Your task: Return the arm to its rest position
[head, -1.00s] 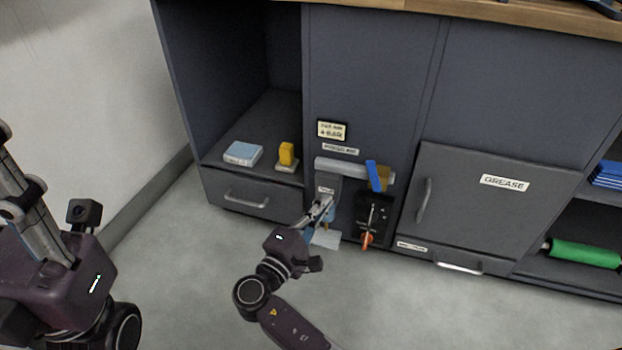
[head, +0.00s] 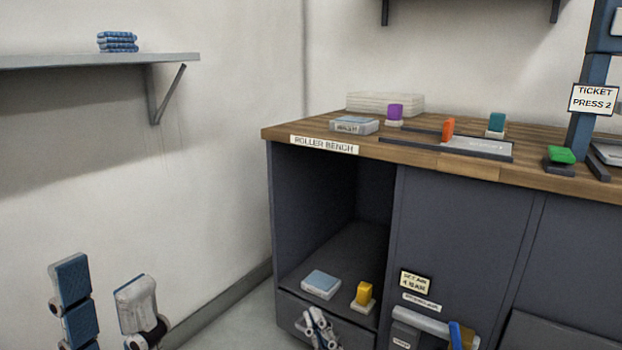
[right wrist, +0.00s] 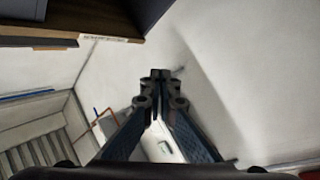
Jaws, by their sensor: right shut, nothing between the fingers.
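My right gripper (head: 318,330) shows at the bottom edge of the head view, in front of the open cabinet bay. Its fingers are together and hold nothing; in the right wrist view the fingertips (right wrist: 158,76) meet with nothing between them. Most of the right arm is below the head view. My left gripper (head: 106,292) stands upright at the lower left, its two fingers apart with nothing between them. The left arm below it is cut off.
The roller bench (head: 450,165) carries small coloured blocks, trays and a ticket post. Below, the open bay holds a blue-white box (head: 321,284) and a yellow block (head: 363,293). A grey handle unit (head: 420,319) is at its right. A wall shelf (head: 100,60) hangs at left.

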